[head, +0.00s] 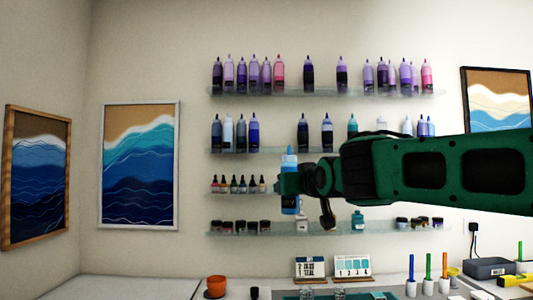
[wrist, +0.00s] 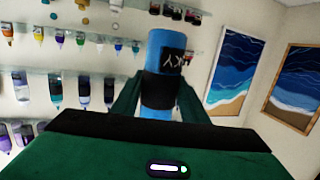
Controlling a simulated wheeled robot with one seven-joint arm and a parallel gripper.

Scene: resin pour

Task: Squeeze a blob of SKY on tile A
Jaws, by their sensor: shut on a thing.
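My gripper (head: 289,184) is shut on a light blue squeeze bottle (head: 289,164) and holds it upright, nozzle up, in the air in front of the wall shelves. In the wrist view the blue bottle (wrist: 176,40) stands between the dark fingers of my gripper (wrist: 160,92). Its black label shows white letters upside down, partly cut off, that look like "KY". Tile A cannot be made out; only the back strip of the worktop (head: 150,287) shows at the bottom of the head view.
Glass shelves (head: 320,92) on the wall carry bottles, droppers and jars. Along the worktop stand an orange pot (head: 215,284), two small cards (head: 352,265), colored sticks in white holders (head: 428,286) and a grey box (head: 488,268). Wave paintings (head: 139,165) hang at the left.

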